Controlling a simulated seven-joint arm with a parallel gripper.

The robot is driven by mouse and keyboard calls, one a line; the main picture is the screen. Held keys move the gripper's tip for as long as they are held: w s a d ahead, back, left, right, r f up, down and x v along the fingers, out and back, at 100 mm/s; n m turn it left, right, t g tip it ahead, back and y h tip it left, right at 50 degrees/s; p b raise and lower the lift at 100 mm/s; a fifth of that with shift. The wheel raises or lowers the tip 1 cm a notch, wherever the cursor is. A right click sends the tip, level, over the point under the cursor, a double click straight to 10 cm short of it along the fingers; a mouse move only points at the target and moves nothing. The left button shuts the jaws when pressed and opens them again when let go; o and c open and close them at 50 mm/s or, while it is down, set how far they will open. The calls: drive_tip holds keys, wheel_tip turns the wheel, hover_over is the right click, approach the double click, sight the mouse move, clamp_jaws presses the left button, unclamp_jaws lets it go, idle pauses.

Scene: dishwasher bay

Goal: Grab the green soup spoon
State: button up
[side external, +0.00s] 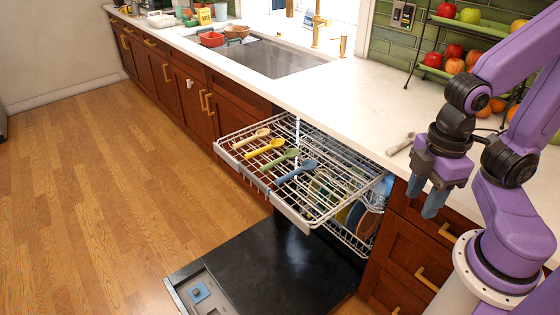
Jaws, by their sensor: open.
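The green soup spoon (280,159) lies on the pulled-out upper dishwasher rack (238,173). It is between a yellow spoon (265,147) and a blue spoon (296,173). A cream spoon (251,138) lies on the far side of the yellow one. My gripper (432,203) is open and empty, pointing down in front of the counter edge. It is well to the right of the rack, apart from every spoon.
The dishwasher door (285,270) is folded down below the rack. Plates stand in the lower rack (357,243). Open floor lies left.

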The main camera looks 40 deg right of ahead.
drive_tip(key=w+a+m+t+y, duration=0.1)
drive_tip(key=w+a+m+y, duration=0.2)
drive_tip(key=w+a, duration=0.6)
drive_tip(key=w+a+m+t+y, duration=0.1)
drive_tip(key=w+a+m+y, duration=0.35)
drive_tip(key=a, duration=0.75)
drive_tip(key=w+a+f+m+t+h, duration=0.1)
drive_tip(key=w+a+m+t, duration=0.2)
drive_tip(key=w, duration=0.7)
drive_tip(key=w+a+f+m+t+h, duration=0.1)
drive_tip(key=w+a+m+t, duration=0.15)
drive_tip(key=w, duration=0.75)
drive_tip(key=w+d+f+m+t+h, duration=0.1)
drive_tip(key=w+f+m+t+h, duration=0.15)
drive_tip(key=w, duration=0.45)
drive_tip(key=m+g+h, duration=0.4)
drive_tip(key=m+h, duration=0.9)
drive_tip(key=h, duration=0.2)
approach(278, 160)
drive_tip(key=x, duration=0.3)
drive_tip(key=shift+r, duration=0.1)
drive_tip(key=shift+x, duration=2.95)
drive_tip(key=shift+w, duration=0.1)
